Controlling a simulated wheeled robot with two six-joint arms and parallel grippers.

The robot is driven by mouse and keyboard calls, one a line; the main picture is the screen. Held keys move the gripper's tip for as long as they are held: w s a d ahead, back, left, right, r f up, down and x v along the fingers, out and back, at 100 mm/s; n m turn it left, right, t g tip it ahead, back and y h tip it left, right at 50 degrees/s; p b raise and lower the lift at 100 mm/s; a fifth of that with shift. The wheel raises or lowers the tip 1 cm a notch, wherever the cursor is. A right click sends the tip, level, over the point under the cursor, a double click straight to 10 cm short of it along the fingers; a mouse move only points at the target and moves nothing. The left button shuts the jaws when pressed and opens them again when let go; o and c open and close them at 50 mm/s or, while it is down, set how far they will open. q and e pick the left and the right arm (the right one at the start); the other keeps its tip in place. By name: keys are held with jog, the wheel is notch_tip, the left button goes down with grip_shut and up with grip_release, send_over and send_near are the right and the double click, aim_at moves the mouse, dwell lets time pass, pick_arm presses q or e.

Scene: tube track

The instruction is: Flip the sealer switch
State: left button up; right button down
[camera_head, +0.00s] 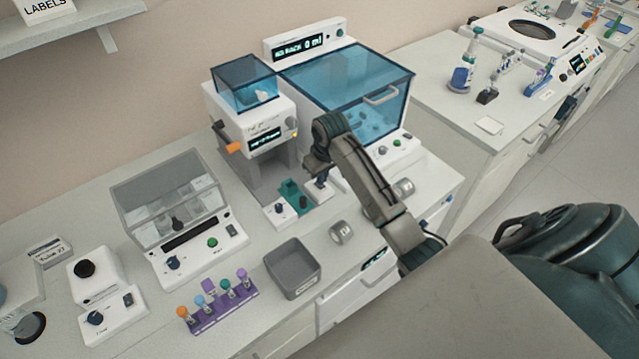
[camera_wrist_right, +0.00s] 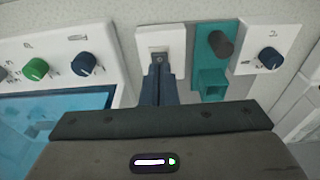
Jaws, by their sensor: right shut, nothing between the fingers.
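A small white switch box (camera_head: 322,197) stands on the bench in front of the blue-lidded machine. In the right wrist view the box (camera_wrist_right: 175,42) carries a small grey switch (camera_wrist_right: 158,57). My right gripper (camera_head: 319,181) points down at this box, its fingers shut and empty. In the right wrist view the fingertips (camera_wrist_right: 159,70) are at the lower edge of the switch; I cannot tell whether they touch it. A teal holder (camera_head: 292,192) with a dark cylinder stands beside the box, and shows in the wrist view too (camera_wrist_right: 211,84). My left gripper is out of view.
A white box with a dark knob (camera_head: 279,211) stands beside the teal holder. The machine with the blue lid (camera_head: 350,88) is close behind my right arm. A grey bin (camera_head: 292,268), tape roll (camera_head: 341,232) and purple tube rack (camera_head: 220,310) stand toward the bench front.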

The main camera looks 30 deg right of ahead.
aim_at(322, 187)
jog(key=shift+f, duration=0.9)
dwell(0.4)
jog(key=shift+r, duration=0.1)
jog(key=shift+r+p, duration=0.5)
jog(key=shift+r, duration=2.95)
